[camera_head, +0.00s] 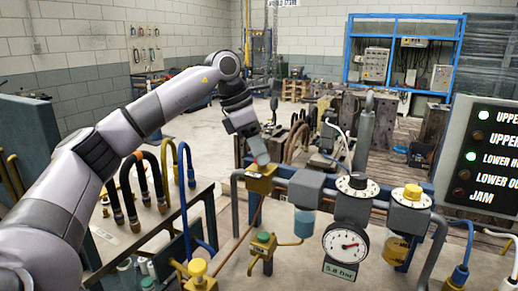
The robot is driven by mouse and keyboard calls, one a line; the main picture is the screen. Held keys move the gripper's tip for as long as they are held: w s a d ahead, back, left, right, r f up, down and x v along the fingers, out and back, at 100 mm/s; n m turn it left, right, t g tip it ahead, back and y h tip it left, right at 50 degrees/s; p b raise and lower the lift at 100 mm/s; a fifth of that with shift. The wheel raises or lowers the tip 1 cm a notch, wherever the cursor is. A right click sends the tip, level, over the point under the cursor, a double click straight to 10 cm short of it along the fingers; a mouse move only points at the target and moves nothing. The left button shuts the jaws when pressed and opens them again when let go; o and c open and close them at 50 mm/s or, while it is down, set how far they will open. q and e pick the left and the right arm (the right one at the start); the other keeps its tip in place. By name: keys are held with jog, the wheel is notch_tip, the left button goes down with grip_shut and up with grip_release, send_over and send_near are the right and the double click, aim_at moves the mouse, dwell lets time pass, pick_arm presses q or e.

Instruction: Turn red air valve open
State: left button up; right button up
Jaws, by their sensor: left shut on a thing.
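The red air valve shows as a yellow valve body (261,181) on the grey air pipe, left of the gauge. A bit of its red handle (257,153) shows just above the body. My left gripper (254,148) reaches down over the valve from the upper left and is shut on the handle. The gripper hides most of the handle, so I cannot tell which way it points. The round pressure gauge (345,243) stands to the right, with a label reading 5.8 bar. My right gripper is not in view.
Grey and blue filter units (304,190) and a dial regulator (353,205) stand close right of the valve. A yellow-topped unit (411,197) is further right. Yellow and green knobs (197,268) are below left. A lamp panel (488,150) stands at right.

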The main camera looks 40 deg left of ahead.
pick_arm(q)
jog(key=shift+n+t+y, duration=0.4)
jog(key=shift+n, duration=0.9)
jog(key=o, duration=1)
jog(key=shift+v, duration=3.55)
